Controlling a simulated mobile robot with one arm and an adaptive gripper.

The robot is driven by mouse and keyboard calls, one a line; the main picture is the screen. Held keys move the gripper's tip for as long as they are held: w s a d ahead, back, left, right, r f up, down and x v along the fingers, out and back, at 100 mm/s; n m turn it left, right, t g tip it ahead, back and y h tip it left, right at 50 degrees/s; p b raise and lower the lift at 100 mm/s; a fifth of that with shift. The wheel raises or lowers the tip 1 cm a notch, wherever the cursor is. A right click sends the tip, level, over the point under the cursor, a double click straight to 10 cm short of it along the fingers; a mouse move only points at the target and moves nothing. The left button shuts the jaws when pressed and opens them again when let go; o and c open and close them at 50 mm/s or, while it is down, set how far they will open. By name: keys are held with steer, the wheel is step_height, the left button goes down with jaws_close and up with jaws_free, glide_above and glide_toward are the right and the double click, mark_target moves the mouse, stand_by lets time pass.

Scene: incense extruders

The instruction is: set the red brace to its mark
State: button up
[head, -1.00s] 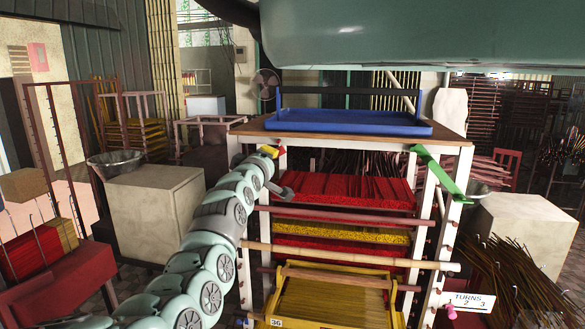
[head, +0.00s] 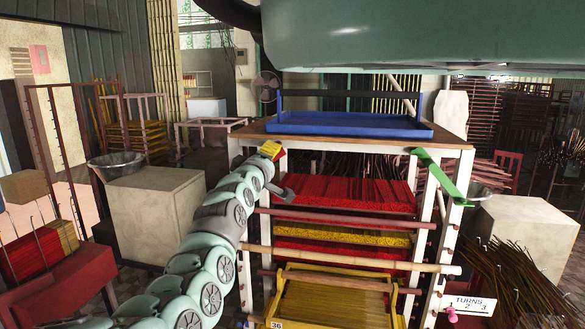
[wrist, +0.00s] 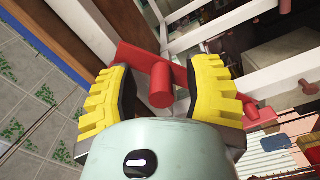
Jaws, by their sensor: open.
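The red brace (wrist: 161,88) shows in the wrist view as a red bar against the white rack frame, with a round red peg sticking out towards me. My gripper (wrist: 165,75) is open, with its yellow ridged fingers on either side of that peg. A gap shows on both sides of the peg. In the head view my gripper (head: 270,150) is at the rack's upper left corner. A little red shows beside it there; most of the brace is hidden behind my arm. I cannot make out its mark.
A green brace (head: 440,172) lies across the rack's upper right corner. A blue tray (head: 350,131) stands on the wooden rack top. Trays of red and yellow sticks fill the rack. A "TURNS 1 2 3" sign (head: 470,304) is at lower right. A pale block (head: 155,215) stands left.

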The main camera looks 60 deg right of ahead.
steer(key=shift+s+a, duration=0.25)
steer(key=shift+a, duration=0.1)
steer(key=shift+v, duration=1.05)
steer(key=v, duration=0.9)
steer(key=shift+f, duration=0.1)
